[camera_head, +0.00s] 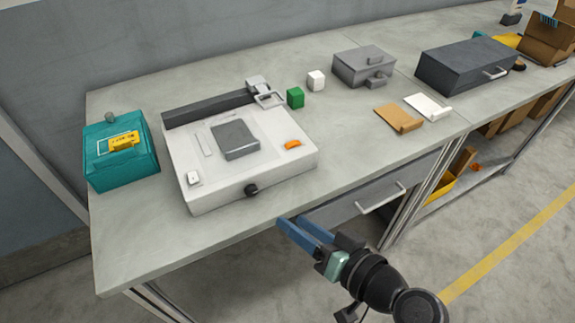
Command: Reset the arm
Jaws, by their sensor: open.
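My gripper (306,232) has blue fingers and is open and empty. It is at the lower middle of the head view, in front of the workbench's near edge. The black wrist and arm (372,278) run from it toward the lower right. The fingers overlap the bench edge in the picture; I cannot tell whether they are above or in front of it. A white flat machine (240,175) with a grey plate (235,139), an orange piece (293,144) and a black knob (251,190) lies on the bench beyond the gripper.
A teal box (120,165) with a yellow label stands at the bench's left. Green (295,97) and white (316,80) blocks, a grey box (364,66) and a dark case (466,67) stand behind. A drawer with a handle (382,198) is under the bench, right of my gripper.

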